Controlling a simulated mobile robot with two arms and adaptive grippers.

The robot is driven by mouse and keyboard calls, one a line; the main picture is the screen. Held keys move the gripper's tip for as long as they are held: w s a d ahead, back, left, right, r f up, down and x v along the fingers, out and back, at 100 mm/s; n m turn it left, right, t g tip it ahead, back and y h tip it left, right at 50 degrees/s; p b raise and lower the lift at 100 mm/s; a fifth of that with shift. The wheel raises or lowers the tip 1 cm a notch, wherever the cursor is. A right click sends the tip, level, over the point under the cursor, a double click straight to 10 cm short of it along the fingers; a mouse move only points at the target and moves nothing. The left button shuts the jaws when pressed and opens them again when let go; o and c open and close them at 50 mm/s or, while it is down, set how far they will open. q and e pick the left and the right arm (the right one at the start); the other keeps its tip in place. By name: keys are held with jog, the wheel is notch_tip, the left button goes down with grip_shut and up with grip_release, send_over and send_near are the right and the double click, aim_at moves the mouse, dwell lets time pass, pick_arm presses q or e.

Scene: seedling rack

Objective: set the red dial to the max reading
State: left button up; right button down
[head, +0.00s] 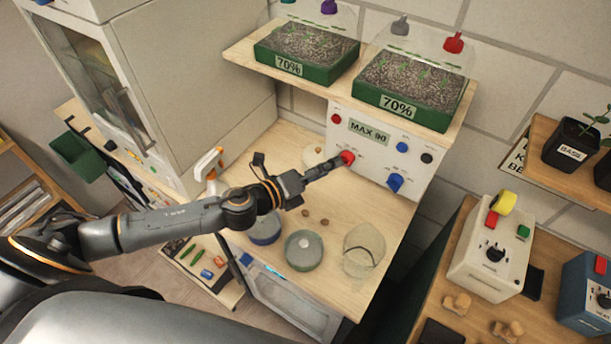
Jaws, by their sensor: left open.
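The red dial (348,157) sits on the front of a white control panel (415,166), below a label reading MAX 90 (369,131). My left gripper (341,161) reaches in from the left with its fingertips at the dial. It is open, with the fingers by the dial's left side; whether they touch it is too small to tell. The dial's pointer and scale cannot be read from here. My right gripper is not in view.
The panel also has a small red button (336,118), blue knobs (394,182) and a black knob (427,158). Seedling trays (420,114) stand on the shelf above.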

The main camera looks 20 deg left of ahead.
pick_arm(q)
jog(key=v, duration=0.7)
jog(key=shift+s, duration=0.2)
jog(key=shift+r, duration=0.1)
